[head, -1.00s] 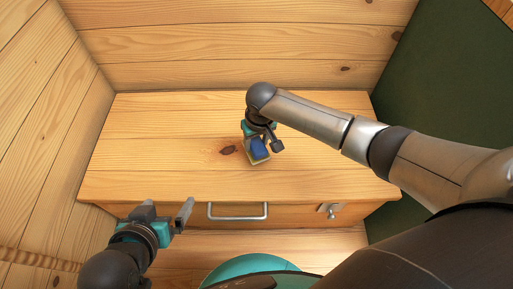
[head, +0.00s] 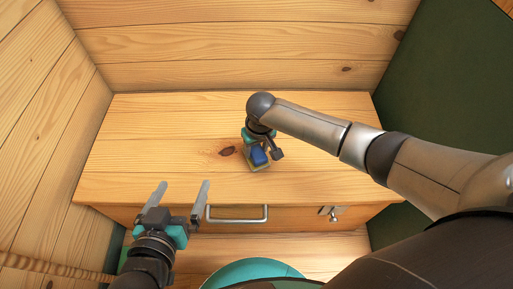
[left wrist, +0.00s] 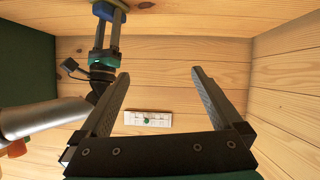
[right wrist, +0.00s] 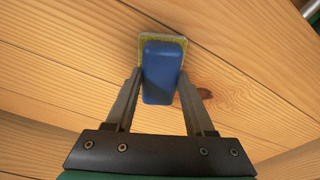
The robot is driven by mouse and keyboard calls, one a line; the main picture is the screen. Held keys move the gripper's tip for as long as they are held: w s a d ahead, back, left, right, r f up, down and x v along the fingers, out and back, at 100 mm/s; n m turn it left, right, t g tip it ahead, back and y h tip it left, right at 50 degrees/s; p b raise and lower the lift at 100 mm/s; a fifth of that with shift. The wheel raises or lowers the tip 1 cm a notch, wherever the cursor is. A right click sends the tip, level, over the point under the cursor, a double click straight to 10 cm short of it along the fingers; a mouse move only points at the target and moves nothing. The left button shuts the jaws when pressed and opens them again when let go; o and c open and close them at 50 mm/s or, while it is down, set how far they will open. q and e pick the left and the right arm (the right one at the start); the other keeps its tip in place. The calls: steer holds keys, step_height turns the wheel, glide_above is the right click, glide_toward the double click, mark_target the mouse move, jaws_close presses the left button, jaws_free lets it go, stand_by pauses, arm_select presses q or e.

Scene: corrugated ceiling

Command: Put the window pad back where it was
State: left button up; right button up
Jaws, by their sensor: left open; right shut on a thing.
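The window pad (head: 258,157) is a blue block on a thin yellowish pad. It is at the middle of the wooden cabinet top (head: 150,120) in the head view. My right gripper (head: 256,147) is shut on its blue part; the right wrist view shows the blue block (right wrist: 162,72) between the two fingers (right wrist: 158,88). I cannot tell whether the pad touches the wood. My left gripper (head: 183,184) is open and empty at the cabinet's front left edge. Its spread fingers (left wrist: 160,72) show in the left wrist view.
The cabinet's front has a metal drawer handle (head: 237,213) and a small latch (head: 329,213). Wooden walls stand behind and left, a dark green panel (head: 445,100) at right. The left wrist view shows a white plate with a green spot (left wrist: 147,118). The cabinet top is otherwise clear.

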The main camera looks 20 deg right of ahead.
steer(key=o, duration=1.2)
steer(key=shift+r, duration=0.15)
